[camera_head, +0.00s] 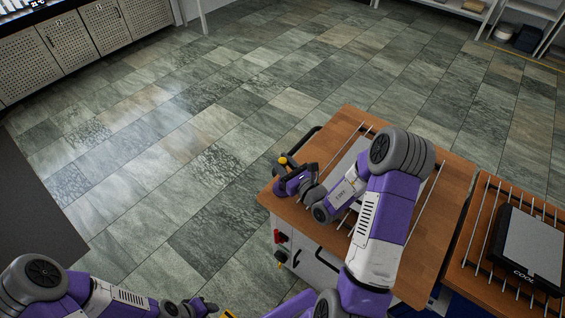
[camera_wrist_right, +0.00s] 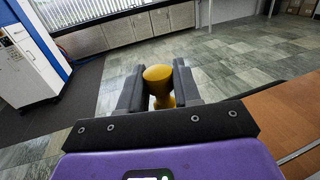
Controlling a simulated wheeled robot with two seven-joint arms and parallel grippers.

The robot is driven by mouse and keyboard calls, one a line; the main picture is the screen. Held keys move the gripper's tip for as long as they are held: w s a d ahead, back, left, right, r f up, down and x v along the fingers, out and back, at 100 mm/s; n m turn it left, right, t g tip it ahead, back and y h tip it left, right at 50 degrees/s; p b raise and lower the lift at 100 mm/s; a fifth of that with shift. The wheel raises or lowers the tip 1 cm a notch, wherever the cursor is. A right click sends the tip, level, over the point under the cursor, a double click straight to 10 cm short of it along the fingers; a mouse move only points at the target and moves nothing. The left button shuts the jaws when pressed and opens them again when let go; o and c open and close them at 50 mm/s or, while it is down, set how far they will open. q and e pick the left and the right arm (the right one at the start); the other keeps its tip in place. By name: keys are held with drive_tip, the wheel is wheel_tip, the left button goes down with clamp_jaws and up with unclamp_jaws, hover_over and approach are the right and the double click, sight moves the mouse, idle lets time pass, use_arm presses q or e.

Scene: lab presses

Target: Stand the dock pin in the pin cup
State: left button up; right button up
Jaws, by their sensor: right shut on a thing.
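The dock pin (camera_wrist_right: 158,74) is yellow with a rounded head and a narrower neck. It is between the two dark fingers of my right gripper (camera_wrist_right: 158,92), which is shut on it. In the head view the pin's yellow head (camera_head: 282,160) shows at my right gripper (camera_head: 284,172), over the left edge of the wooden-topped cart (camera_head: 435,240). My left gripper (camera_head: 207,306) is at the bottom edge, partly cut off, and its jaws are not clear. I cannot make out the pin cup for certain in either view.
A second cart at right carries a dark block marked COOL (camera_head: 530,250). The tiled floor (camera_head: 200,150) is clear.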

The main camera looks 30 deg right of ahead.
drive_tip(key=shift+f+b, duration=2.05)
drive_tip(key=shift+f, duration=0.65)
drive_tip(key=o, duration=1.1)
drive_tip(key=shift+s, duration=0.1)
drive_tip(key=s, duration=0.5)
drive_tip(key=s+d, duration=0.1)
drive_tip(key=s, duration=0.1)
drive_tip(key=shift+s+p, duration=0.15)
drive_tip(key=shift+p, duration=0.15)
